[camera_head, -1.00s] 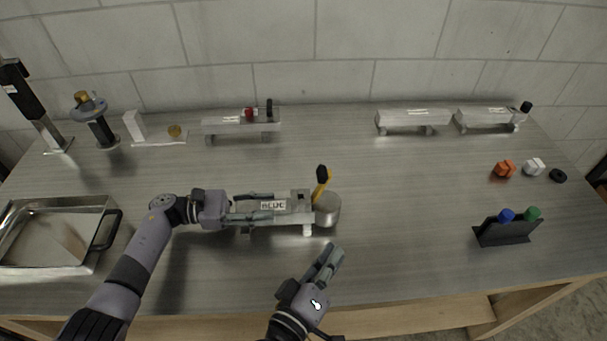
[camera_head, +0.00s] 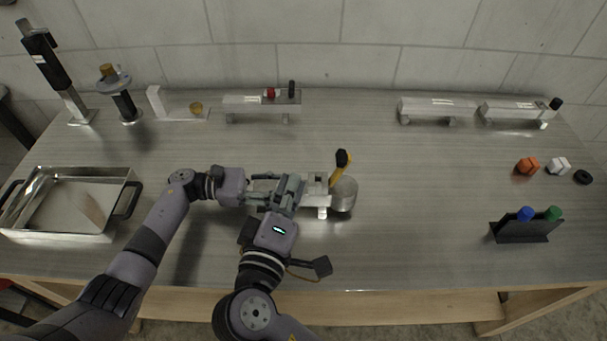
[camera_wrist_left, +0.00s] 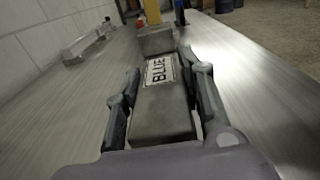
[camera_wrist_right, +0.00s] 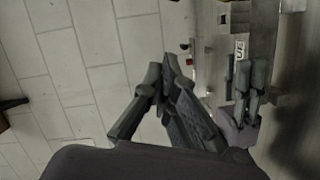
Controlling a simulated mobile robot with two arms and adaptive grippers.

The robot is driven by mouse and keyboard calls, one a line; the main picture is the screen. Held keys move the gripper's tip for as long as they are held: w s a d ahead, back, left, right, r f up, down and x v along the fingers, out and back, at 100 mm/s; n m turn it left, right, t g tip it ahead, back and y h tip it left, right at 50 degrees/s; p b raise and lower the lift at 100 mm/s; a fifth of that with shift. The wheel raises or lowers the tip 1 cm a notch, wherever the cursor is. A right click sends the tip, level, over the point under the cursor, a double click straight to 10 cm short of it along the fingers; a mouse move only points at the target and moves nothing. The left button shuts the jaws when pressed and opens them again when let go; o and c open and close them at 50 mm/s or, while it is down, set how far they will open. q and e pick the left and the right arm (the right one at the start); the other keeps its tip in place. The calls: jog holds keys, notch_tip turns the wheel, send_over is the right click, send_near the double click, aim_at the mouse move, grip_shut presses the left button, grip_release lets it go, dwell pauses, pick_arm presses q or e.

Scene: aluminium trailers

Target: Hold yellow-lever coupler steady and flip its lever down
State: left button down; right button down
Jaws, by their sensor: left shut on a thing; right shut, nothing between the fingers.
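The grey coupler (camera_head: 316,187) stands mid-table with its yellow lever (camera_head: 337,174) upright and black-tipped. A silver cylinder (camera_head: 344,196) is at its right end. My left gripper (camera_wrist_left: 168,72) is shut on the coupler's bar (camera_wrist_left: 165,115), with a finger along each side of the "BLUE" label. My right gripper (camera_head: 293,182) is shut and empty, above the bar and left of the lever; it hides the label and left fingertips in the head view. In the right wrist view, its fingers (camera_wrist_right: 165,85) are together, apart from the left gripper (camera_wrist_right: 247,82).
A metal tray (camera_head: 130,178) is at left. A red-lever coupler (camera_head: 250,103) and two other couplers (camera_head: 440,108) (camera_head: 515,110) stand along the back. A black holder (camera_head: 522,231) with blue and green caps is at right.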

aim_at(336, 170)
pick_arm(q)
jog(key=shift+w, duration=0.1)
pick_arm(e)
jog(key=w+d, duration=0.1)
jog(key=w, duration=0.1)
jog(key=w+d+f, duration=0.1)
jog(key=w+d, duration=0.1)
jog(key=w, duration=0.1)
jog(key=w+d, duration=0.1)
jog(key=w, duration=0.2)
jog(key=shift+w+d+f, duration=0.25)
jog(key=shift+f, duration=0.1)
jog(key=shift+d+f, duration=0.25)
jog(key=shift+d, duration=0.35)
jog(key=shift+d, duration=0.1)
jog(key=shift+d+r+m, duration=0.1)
jog(key=shift+d+m, duration=0.15)
jog(key=shift+m, duration=0.05)
